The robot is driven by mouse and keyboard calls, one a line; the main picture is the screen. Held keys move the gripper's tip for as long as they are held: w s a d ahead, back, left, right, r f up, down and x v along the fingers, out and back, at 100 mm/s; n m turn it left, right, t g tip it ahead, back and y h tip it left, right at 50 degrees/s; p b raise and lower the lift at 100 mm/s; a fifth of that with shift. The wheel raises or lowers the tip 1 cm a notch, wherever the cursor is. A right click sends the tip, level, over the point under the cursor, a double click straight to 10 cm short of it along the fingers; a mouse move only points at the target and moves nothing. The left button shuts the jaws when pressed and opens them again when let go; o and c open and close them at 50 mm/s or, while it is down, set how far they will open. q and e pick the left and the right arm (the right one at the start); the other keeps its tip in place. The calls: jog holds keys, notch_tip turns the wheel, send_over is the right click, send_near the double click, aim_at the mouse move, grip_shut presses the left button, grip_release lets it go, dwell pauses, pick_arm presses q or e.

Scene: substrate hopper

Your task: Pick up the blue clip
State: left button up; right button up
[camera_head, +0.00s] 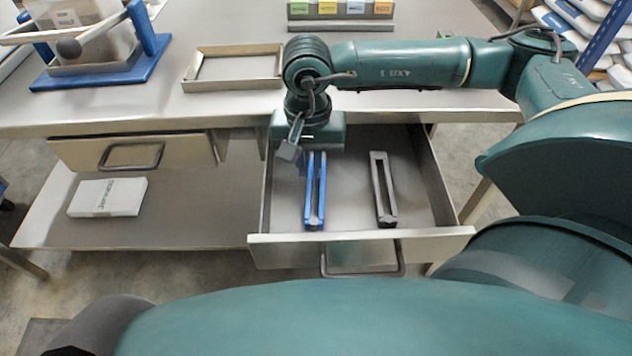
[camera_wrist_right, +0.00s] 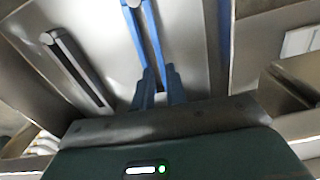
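The blue clip (camera_head: 315,190) lies in the open drawer, its long side running front to back. Two long blue arms meet at its near end. The right wrist view shows the clip (camera_wrist_right: 150,35) at top centre. My right gripper (camera_head: 310,140) is over the clip's far end and hides it in the head view. In the right wrist view, two darker blue prongs stand in front of the gripper body. My left gripper is not in view.
A dark grey clip (camera_head: 383,190) lies to the right of the blue one in the same drawer (camera_head: 440,236). The drawer walls and the table edge (camera_head: 130,127) are close to my gripper. An empty metal tray (camera_head: 190,80) sits on the table.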

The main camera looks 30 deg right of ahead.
notch_tip(320, 180, down, 4)
jog(key=shift+s+f, duration=0.1)
jog(key=shift+s, duration=0.05)
jog(key=shift+c, duration=0.3)
grip_shut()
